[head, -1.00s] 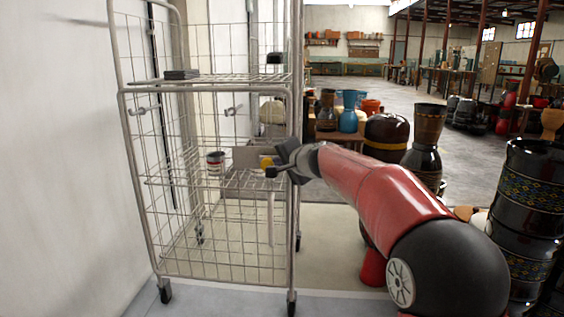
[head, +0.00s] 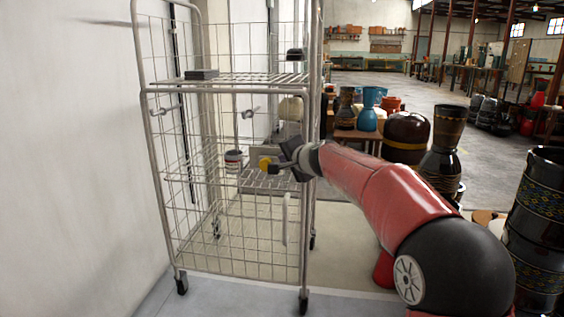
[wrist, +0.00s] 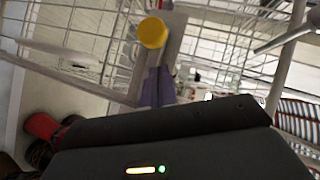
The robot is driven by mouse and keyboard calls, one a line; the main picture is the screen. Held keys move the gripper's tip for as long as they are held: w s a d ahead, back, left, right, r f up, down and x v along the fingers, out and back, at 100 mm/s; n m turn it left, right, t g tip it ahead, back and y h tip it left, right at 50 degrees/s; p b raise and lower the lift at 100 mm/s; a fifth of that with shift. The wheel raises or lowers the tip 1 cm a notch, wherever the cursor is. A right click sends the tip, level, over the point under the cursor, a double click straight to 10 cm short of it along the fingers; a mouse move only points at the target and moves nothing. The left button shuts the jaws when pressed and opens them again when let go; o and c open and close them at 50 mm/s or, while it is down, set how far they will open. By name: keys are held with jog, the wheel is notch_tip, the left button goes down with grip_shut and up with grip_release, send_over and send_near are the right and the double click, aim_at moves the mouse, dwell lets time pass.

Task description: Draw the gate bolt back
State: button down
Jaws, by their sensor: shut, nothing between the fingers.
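A tall wire roll cage (head: 228,268) with a gate front stands left of centre in the head view. A yellow round knob (head: 265,163), seemingly the bolt's knob, shows in front of a grey plate (head: 262,152) at the cage's middle. My gripper (head: 279,167) is shut and empty, with its tip just right of the knob; I cannot tell if they touch. In the wrist view the yellow knob (wrist: 152,33) stands near the top, over a pale plate (wrist: 172,48). The bolt's rod cannot be made out.
A can (head: 233,158) is on the cage's middle shelf, and a dark flat object (head: 202,74) lies on the upper one. A white wall closes the left side. Drums (head: 445,140) crowd the right, beside my arm.

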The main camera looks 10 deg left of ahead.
jog(key=b+v, duration=0.1)
jog(key=v, duration=0.9)
jog(key=shift+d+r+b, duration=0.25)
jog(key=shift+d+b, duration=0.15)
jog(key=shift+d, duration=0.2)
jog(key=shift+s, duration=0.1)
jog(key=s+d+f+n+g+h+p, duration=0.2)
jog(key=s+d, duration=0.4)
jog(key=s, duration=0.6)
jog(key=s+d+f+n+g+h+p, duration=0.2)
jog(key=s+d, duration=0.5)
jog(key=s, duration=0.5)
jog(key=s+d+f+n+g+h+p, duration=0.2)
jog(key=s+d+f+p, duration=0.3)
jog(key=s, duration=0.8)
jog(key=shift+d+f+n+h+p, duration=0.35)
jog(key=shift+d+n+h+p, duration=0.35)
jog(key=shift+d+h+p, duration=0.15)
jog(key=shift+a, duration=0.1)
